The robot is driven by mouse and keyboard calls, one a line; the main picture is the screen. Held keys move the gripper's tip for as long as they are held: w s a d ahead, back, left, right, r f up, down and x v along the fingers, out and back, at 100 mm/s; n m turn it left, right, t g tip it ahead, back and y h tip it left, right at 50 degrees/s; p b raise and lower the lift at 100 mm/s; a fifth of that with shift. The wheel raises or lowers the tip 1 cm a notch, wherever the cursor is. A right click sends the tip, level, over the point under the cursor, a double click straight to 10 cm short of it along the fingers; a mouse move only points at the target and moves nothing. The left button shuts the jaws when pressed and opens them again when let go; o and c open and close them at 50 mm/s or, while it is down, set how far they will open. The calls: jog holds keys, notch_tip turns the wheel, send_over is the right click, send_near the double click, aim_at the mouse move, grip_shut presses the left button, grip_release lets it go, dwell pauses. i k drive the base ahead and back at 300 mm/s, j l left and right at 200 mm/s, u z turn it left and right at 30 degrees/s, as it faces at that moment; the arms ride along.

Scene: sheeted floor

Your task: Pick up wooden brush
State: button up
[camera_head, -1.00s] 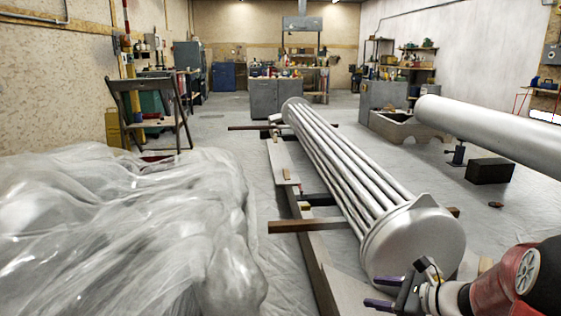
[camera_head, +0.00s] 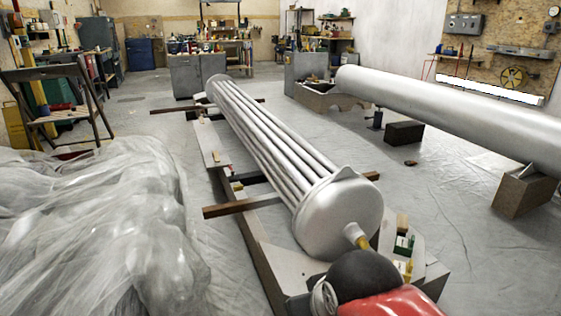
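I cannot pick out a wooden brush for certain. A small brown object (camera_head: 410,162) lies on the sheeted floor right of the tube bundle, too small to identify. A small upright wooden-looking piece (camera_head: 402,224) stands on the grey beam frame beside the bundle's near end; I cannot tell what it is. My red and black arm reaches in at the bottom centre, in front of the bundle's round end cap. My gripper's fingers do not show.
A long metal tube bundle (camera_head: 275,140) rests on a beam frame (camera_head: 262,246). Clear plastic sheeting (camera_head: 95,230) is heaped at left. A large pipe (camera_head: 450,110) on supports (camera_head: 522,192) runs along the right. The sheeted floor (camera_head: 445,200) between bundle and pipe is mostly clear.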

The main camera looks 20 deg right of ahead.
aim_at(402, 227)
jog(key=z, duration=1.3)
